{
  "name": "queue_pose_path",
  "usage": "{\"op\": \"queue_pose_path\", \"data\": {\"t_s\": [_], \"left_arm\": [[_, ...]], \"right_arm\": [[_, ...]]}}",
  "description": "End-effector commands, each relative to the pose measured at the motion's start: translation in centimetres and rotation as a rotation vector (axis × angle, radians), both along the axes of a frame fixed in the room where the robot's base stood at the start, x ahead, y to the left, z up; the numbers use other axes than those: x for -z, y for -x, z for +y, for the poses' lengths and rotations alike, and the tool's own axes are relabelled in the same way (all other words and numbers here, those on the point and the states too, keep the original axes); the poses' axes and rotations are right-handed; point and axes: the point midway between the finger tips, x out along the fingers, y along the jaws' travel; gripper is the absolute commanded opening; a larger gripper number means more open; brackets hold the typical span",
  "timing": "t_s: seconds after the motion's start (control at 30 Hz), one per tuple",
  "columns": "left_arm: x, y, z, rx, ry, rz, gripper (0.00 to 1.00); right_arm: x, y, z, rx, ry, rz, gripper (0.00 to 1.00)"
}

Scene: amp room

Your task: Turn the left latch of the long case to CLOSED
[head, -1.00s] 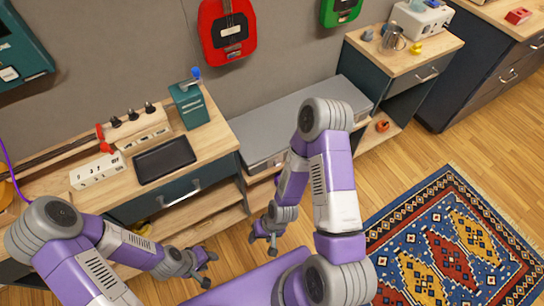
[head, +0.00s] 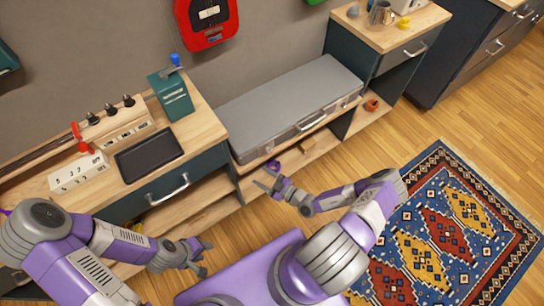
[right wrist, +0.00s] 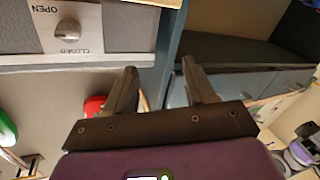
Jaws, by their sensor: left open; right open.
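The long grey case (head: 285,102) lies shut on a low shelf between two cabinets, its front with handle and latches facing me. Its left latch (head: 269,147) is small in the head view. In the upside-down right wrist view, the left latch knob (right wrist: 67,31) sits on a pale plate between the words OPEN and CLOSED; I cannot tell which word it points to. My right gripper (head: 268,177) is open and empty, in front of and below the case's left end, apart from the latch. Its fingers (right wrist: 160,88) also show in the wrist view. My left gripper (head: 205,256) is open and empty, low at left.
A wooden-topped cabinet (head: 203,127) with a black tray (head: 148,155) and teal box (head: 171,95) stands left of the case. Another cabinet (head: 405,35) stands right. A lower shelf (head: 306,149) runs below the case. A patterned rug (head: 440,235) covers the floor at right.

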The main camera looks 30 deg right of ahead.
Motion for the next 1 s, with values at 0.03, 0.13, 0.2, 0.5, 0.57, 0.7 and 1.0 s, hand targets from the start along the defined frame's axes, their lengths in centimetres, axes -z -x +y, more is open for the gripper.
{"op": "queue_pose_path", "data": {"t_s": [0.03,0.13,0.2,0.5,0.57,0.7,1.0], "left_arm": [[0.2,0.0,0.0,0.0,0.0,0.0,0.43],[0.3,0.0,0.0,0.0,0.0,0.0,0.43],[0.4,0.0,0.0,0.0,0.0,0.0,0.43],[1.1,0.0,0.0,0.0,0.0,0.0,0.43],[1.3,0.0,0.0,0.0,0.0,0.0,0.43],[1.7,0.0,0.0,0.0,0.0,0.0,0.43],[1.8,0.0,0.0,0.0,0.0,0.0,0.43]], "right_arm": [[0.7,-0.2,-2.7,0.117,-0.105,0.029,0.55],[1.4,-0.3,-6.5,0.273,-0.26,0.057,0.55],[1.7,-0.3,-8.1,0.334,-0.323,0.062,0.55],[1.9,-3.7,-8.6,0.367,-0.364,0.062,0.55],[1.9,-4.6,-8.5,0.366,-0.363,0.063,0.55],[1.9,-6.5,-8.4,0.366,-0.361,0.065,0.55],[1.8,-7.7,-8.3,0.366,-0.36,0.064,0.55]]}}
